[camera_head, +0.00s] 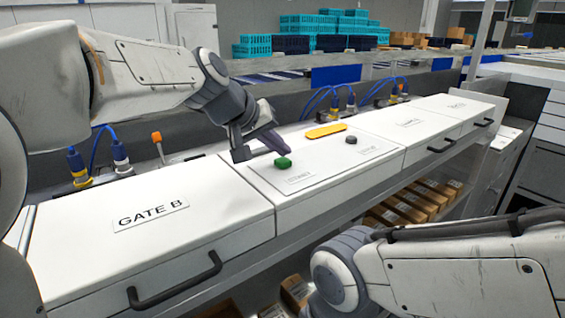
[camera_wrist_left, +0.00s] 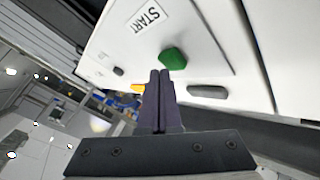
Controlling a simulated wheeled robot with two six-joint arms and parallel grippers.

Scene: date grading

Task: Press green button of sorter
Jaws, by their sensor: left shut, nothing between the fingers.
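The green button (camera_head: 282,162) sits on the white panel of the sorter (camera_head: 315,165), behind a small printed label. My left gripper (camera_head: 284,150) is shut and empty, its dark fingertips right by the button. In the left wrist view the shut fingers (camera_wrist_left: 161,72) point at the near side of the green button (camera_wrist_left: 173,59), and a START label (camera_wrist_left: 148,17) lies beyond it. I cannot tell whether the fingertips touch the button. Of my right arm only links show at the lower right of the head view; its gripper is out of view.
A dark grey button (camera_head: 351,140) and a yellow bar (camera_head: 326,130) are on the same panel. A GATE B cover (camera_head: 150,230) with a black handle (camera_head: 175,283) is at the left. Blue cables (camera_head: 100,145) stand behind. Boxes (camera_head: 405,207) lie on a shelf below.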

